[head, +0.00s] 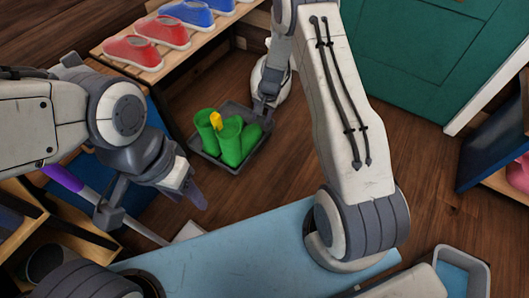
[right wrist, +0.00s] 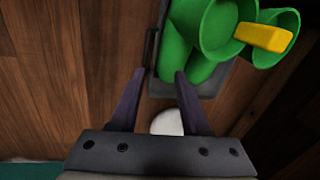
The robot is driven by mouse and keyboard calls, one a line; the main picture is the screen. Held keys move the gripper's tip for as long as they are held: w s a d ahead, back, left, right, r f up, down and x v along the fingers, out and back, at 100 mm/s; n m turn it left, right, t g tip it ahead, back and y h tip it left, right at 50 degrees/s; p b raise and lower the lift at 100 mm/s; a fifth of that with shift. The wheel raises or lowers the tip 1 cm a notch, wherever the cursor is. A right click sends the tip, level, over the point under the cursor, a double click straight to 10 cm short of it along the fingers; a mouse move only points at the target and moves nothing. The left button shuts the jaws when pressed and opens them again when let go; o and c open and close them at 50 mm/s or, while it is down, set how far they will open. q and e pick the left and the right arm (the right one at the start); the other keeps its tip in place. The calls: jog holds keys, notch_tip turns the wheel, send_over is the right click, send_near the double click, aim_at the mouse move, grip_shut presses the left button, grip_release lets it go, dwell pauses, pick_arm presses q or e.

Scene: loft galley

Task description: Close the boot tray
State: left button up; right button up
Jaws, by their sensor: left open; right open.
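The boot tray (head: 236,167) is a dark grey, shallow tray on the wooden floor, beside the front of the shoe bench. It holds green boots (head: 230,138) with a yellow block (head: 216,121) on top. My right gripper (head: 262,112) is at the tray's right side in the head view. In the right wrist view its two fingers (right wrist: 158,88) are apart, with nothing gripped, and point at the tray's side wall and a dark handle (right wrist: 151,47). I cannot tell whether they touch it. My left gripper (head: 190,192) is open and empty, in front and left of the tray.
The wooden bench (head: 185,55) with red and blue shoes stands behind the tray. A purple-handled tool (head: 62,179) leans at left. A teal door (head: 415,50) is at back right; floor before it is clear.

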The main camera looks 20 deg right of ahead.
jog(key=m+b, duration=0.1)
jog(key=b, duration=0.1)
send_near(264, 142)
jog(key=f+b, duration=0.4)
jog(key=f, duration=0.1)
jog(key=w+a+f+b, duration=0.1)
jog(key=f+b, duration=0.1)
jog(key=f, duration=0.1)
jog(key=shift+a, duration=0.1)
pick_arm(q)
notch_tip(264, 142, down, 10)
pick_arm(e)
jog(key=shift+r, duration=0.1)
pick_arm(q)
jog(key=shift+r, duration=0.1)
pick_arm(e)
grip_shut()
dwell(0.3)
